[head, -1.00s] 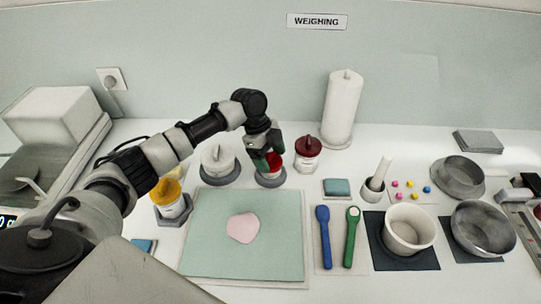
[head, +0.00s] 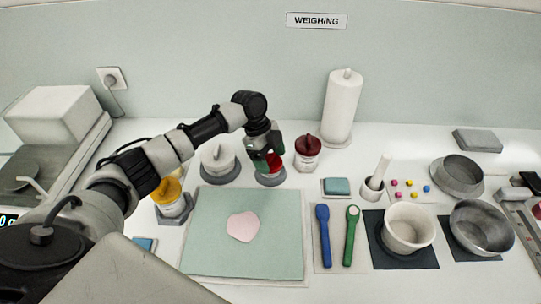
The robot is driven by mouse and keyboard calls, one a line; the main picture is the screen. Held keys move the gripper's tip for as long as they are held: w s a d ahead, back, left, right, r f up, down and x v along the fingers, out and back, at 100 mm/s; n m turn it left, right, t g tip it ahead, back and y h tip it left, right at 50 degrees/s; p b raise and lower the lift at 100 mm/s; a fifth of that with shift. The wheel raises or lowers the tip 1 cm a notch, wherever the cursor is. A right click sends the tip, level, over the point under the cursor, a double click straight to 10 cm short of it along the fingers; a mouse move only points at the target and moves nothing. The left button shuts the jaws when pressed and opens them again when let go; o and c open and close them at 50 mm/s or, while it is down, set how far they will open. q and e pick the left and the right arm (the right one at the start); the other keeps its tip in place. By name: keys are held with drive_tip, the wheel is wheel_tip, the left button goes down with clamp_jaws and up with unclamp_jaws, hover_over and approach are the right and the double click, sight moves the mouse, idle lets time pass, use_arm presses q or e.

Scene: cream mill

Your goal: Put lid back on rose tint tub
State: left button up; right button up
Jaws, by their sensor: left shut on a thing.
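The tub with red showing at its top (head: 275,168) stands on a round grey base behind the green mat, left of centre. I take it to be the rose tint tub. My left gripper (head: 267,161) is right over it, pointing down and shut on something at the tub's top. The fingers hide most of what they hold, so I cannot tell the lid from the tub, or whether the lid is seated. My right gripper (head: 522,188) shows only in part at the right edge, and its jaws are unclear.
A white-lidded tub (head: 217,158) stands close on the left and a dark-red-lidded jar (head: 307,150) close on the right. A yellow-lidded jar (head: 170,197) is under my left arm. A green mat (head: 215,255) with a pink piece (head: 242,227) lies in front.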

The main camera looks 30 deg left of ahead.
use_arm(q)
drive_tip(key=o, duration=1)
drive_tip(key=shift+c, duration=0.2)
drive_tip(key=shift+r, duration=0.1)
drive_tip(key=shift+r+p, duration=2.1)
drive_tip(key=shift+r, duration=0.1)
clamp_jaws()
